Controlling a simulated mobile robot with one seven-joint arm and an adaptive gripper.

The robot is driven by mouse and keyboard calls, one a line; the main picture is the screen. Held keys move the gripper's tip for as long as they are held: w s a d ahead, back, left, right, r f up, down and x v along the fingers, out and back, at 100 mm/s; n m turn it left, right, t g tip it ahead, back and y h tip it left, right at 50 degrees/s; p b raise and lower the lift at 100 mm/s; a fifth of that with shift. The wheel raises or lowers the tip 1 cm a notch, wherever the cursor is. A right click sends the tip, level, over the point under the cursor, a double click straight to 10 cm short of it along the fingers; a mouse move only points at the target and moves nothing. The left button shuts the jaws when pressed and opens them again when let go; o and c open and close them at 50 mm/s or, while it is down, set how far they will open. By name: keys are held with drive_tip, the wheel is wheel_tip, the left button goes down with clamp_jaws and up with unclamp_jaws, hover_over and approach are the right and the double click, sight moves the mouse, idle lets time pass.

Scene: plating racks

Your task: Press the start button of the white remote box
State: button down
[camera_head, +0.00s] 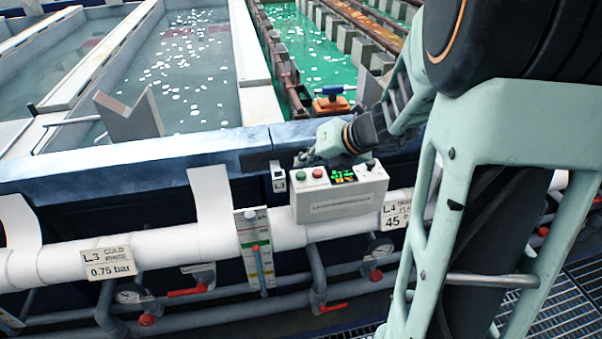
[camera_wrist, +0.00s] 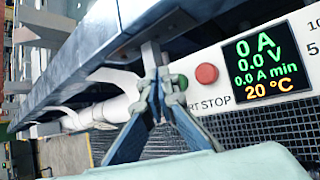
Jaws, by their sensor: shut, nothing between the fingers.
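The white remote box (camera_head: 338,208) sits above the white pipe at the edge of the tanks. Its top face has a green button (camera_head: 300,175), a red button (camera_head: 318,172) and a lit green display (camera_head: 344,176). In the wrist view the green button (camera_wrist: 182,83) is partly hidden behind my fingers, above a partly covered label ending "RT". The red button (camera_wrist: 206,74) is above "STOP". My gripper (camera_head: 300,158) is shut and empty, just behind the box's left end. In the wrist view its fingertips (camera_wrist: 160,78) overlap the green button's left side; contact cannot be told.
The display (camera_wrist: 257,68) reads 0 A, 0.0 V, 0.0 A min and 20 °C. A blue tank rim (camera_head: 130,165) runs behind the box. The white pipe (camera_head: 110,254), gauges and red-handled valves lie below.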

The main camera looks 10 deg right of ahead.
sight(303, 174)
drive_tip(key=shift+f, duration=0.4)
drive_tip(key=shift+f+b, duration=0.55)
drive_tip(key=shift+f, duration=0.05)
idle(0.5)
drive_tip(key=shift+r, duration=0.1)
drive_tip(key=shift+r+p, duration=0.9)
drive_tip(key=shift+p, duration=0.15)
wheel_tip(303, 174, up, 5)
drive_tip(key=p, duration=0.5)
drive_tip(key=shift+r, duration=0.1)
idle(0.5)
